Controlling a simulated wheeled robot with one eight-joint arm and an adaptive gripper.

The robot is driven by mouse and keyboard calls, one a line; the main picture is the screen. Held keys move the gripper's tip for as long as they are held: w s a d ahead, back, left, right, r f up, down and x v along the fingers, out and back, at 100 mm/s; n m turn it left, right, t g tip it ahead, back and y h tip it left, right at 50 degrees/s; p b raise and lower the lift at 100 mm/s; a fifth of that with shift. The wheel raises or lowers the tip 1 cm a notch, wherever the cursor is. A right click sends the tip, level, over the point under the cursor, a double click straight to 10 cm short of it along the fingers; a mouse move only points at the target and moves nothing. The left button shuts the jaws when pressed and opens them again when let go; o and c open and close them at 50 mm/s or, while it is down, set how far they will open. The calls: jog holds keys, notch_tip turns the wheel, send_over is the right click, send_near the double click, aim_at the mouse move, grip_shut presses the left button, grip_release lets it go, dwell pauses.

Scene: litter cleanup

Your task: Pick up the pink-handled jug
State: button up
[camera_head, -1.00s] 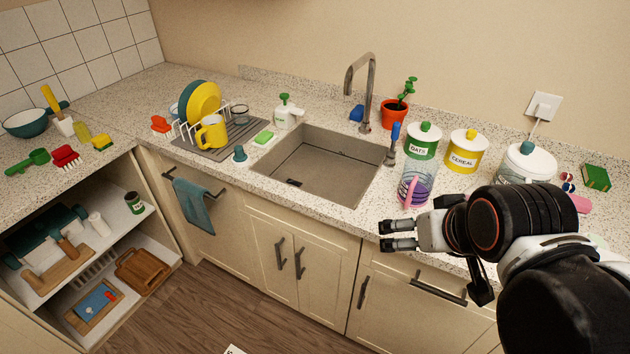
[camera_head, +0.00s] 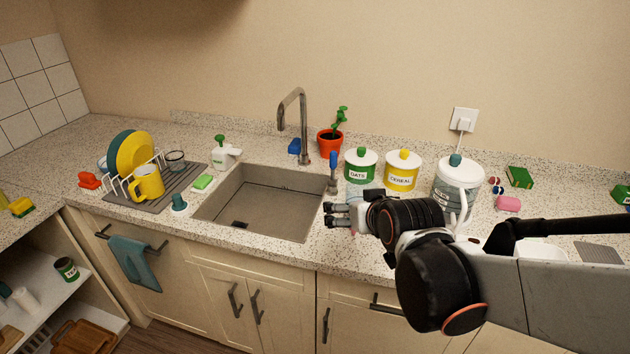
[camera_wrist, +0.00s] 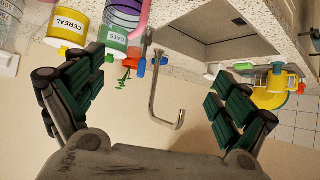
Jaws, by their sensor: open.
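The pink-handled jug (camera_wrist: 121,14) is clear with purple bands and shows at the top edge of the upside-down wrist view, partly cut off. Its pink handle (camera_wrist: 147,12) is beside it. In the head view my gripper and wrist hide most of the jug, which stands in front of the oats canister (camera_head: 360,166). My gripper (camera_head: 331,215) is open and empty over the counter's front edge, just right of the sink. In the wrist view its fingers (camera_wrist: 155,78) are wide apart, with the jug beyond them and not between them.
A cereal canister (camera_head: 402,172) and a large white-lidded container (camera_head: 457,184) stand to the right. A blue-handled brush (camera_head: 333,172) stands by the sink (camera_head: 262,205). A tap (camera_head: 303,120) rises behind the sink, beside a potted plant (camera_head: 330,142).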

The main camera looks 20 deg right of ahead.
jog(key=t+h, duration=0.1)
jog(key=t, duration=0.1)
send_near(359, 186)
jog(key=shift+m+h, duration=0.4)
jog(key=shift+m, duration=0.1)
jog(key=shift+a+b+x, duration=0.1)
jog(key=shift+b+x, duration=1)
jog(key=shift+x, duration=1.2)
jog(key=shift+a+b+x, duration=0.15)
jog(key=shift+b+x, duration=0.95)
jog(key=shift+x, duration=1.15)
jog(key=shift+t, duration=0.3)
jog(key=c, duration=1.7)
jog(key=shift+s, duration=0.1)
notch_tip(359, 186, up, 20)
jog(key=p, duration=0.7)
